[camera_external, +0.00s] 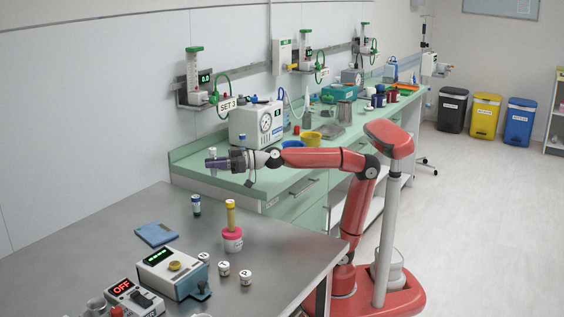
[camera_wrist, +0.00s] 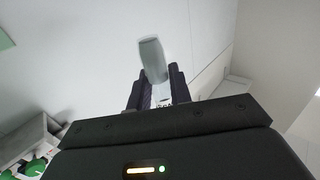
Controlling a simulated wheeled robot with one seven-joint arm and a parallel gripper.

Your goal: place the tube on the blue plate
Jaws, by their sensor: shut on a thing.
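My gripper (camera_external: 211,163) is stretched out level to the left, above the far part of the metal table in the external view. It is shut on a tube (camera_wrist: 153,60), whose smooth grey end stands out beyond the dark fingers in the wrist view. Part of a pale label shows between the fingers; the rest of the tube is hidden. In the external view the held tube is small, with bits showing above and below the fingers. The blue plate (camera_external: 157,234) lies flat on the metal table, below and to the left of my gripper, well apart from it.
On the metal table (camera_external: 290,250) are a dark vial (camera_external: 196,205), a yellow cylinder (camera_external: 230,214) on a pink-topped jar (camera_external: 232,239), several small white jars, and a display device (camera_external: 172,272) in front of the plate. A green counter (camera_external: 190,158) with equipment stands behind.

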